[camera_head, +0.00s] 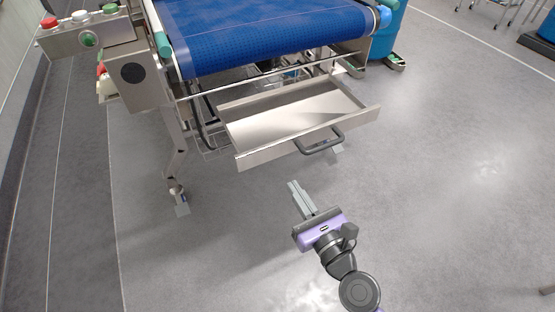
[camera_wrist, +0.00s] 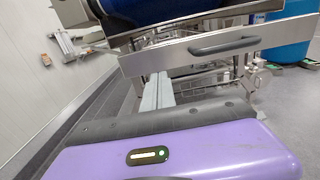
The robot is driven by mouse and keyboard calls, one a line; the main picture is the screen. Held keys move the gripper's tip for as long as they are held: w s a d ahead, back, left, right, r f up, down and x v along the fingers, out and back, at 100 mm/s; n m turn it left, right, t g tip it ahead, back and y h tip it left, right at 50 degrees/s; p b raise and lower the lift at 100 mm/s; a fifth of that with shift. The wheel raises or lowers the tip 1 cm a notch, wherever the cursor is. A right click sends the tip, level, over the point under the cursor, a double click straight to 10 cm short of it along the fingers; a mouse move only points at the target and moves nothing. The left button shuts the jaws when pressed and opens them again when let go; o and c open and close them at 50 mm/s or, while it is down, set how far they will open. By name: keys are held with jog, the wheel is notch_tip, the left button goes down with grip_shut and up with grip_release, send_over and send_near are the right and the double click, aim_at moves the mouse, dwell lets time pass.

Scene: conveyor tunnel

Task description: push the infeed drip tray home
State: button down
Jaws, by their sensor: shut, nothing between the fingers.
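The infeed drip tray (camera_head: 308,143) is a shallow steel drawer, pulled out from under the blue conveyor belt. A dark grey bar handle (camera_head: 320,142) is on its front panel. In the wrist view the tray's front panel (camera_wrist: 150,62) and its handle (camera_wrist: 224,46) lie ahead, seen at a slant. My gripper (camera_head: 294,184) is in front of the tray, apart from it, a little left of the handle in the head view. Its two fingers are together with nothing between them; they also show in the wrist view (camera_wrist: 160,76).
The blue conveyor belt (camera_head: 265,38) is above the tray. A control box with buttons (camera_head: 92,35) and a frame leg (camera_head: 176,160) stand at the left. A blue barrel (camera_head: 388,35) is behind at the right.

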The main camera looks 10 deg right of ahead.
aim_at(248, 118)
jog(key=x, duration=1)
jog(key=shift+w, duration=0.15)
jog(key=b+x, duration=0.1)
jog(key=x, duration=0.5)
jog(key=b+x, duration=0.2)
jog(key=x, duration=0.4)
jog(key=b+x, duration=0.2)
jog(key=x, duration=0.4)
jog(key=shift+w+a+f, duration=0.1)
jog(key=shift+w+f, duration=0.15)
jog(key=shift+w+a+r, duration=0.15)
jog(key=shift+w, duration=0.35)
jog(key=shift+w+r, duration=0.1)
jog(key=shift+r, duration=0.15)
